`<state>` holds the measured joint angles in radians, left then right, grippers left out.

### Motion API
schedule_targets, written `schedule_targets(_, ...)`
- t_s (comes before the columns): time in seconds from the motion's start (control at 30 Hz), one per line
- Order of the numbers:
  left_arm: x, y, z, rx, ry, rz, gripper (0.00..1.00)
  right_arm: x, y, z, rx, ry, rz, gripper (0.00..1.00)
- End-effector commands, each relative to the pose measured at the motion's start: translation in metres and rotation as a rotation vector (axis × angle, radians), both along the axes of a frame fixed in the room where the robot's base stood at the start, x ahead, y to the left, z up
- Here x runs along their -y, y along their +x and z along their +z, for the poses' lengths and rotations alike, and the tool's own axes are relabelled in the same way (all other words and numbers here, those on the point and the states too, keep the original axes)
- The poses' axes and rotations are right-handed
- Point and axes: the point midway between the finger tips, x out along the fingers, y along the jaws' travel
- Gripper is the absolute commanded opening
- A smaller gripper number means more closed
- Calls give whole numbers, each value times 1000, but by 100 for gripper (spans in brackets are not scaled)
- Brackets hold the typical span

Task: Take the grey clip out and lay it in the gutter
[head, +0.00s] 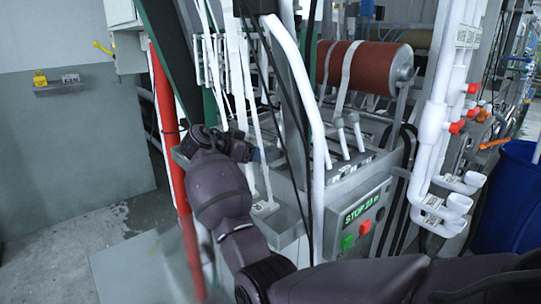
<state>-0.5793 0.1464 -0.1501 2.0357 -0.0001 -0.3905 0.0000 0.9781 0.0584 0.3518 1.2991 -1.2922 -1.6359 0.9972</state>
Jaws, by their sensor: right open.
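My right arm comes in from the bottom right and bends up to the machine's left side. My right gripper (259,155) is small in the head view, at the near side of the machine among hanging white webbing strips (238,85). It is open, and I see nothing held in it. I cannot make out the grey clip for sure; it may be hidden by the gripper, the strips or the pipes. A grey ledge (284,222), which may be the gutter, runs along the machine's front below the gripper. My left gripper is not in view.
A white pipe (308,90) and dark cables stand close to the gripper's right. A red post (165,110) stands to its left. A control box (364,216) with green and red buttons, white piping (432,130) and a blue bin (508,205) are on the right.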

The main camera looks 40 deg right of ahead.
Motion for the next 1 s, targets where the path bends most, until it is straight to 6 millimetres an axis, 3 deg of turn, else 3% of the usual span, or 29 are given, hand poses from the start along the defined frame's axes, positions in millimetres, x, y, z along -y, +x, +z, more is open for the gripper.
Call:
schedule_targets(0.3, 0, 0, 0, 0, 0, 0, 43, 36, 0, -19, 0, -1, -1, 68)
schedule_targets(0.57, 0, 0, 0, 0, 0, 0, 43, 38, 0, -20, 0, 0, 0, 67)
schedule_targets(0.9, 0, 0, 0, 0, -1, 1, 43, 37, 0, -20, 0, 0, 0, 14)
schedule_targets(1.0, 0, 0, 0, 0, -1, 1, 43, 37, 0, -20, 0, 0, 0, 14)
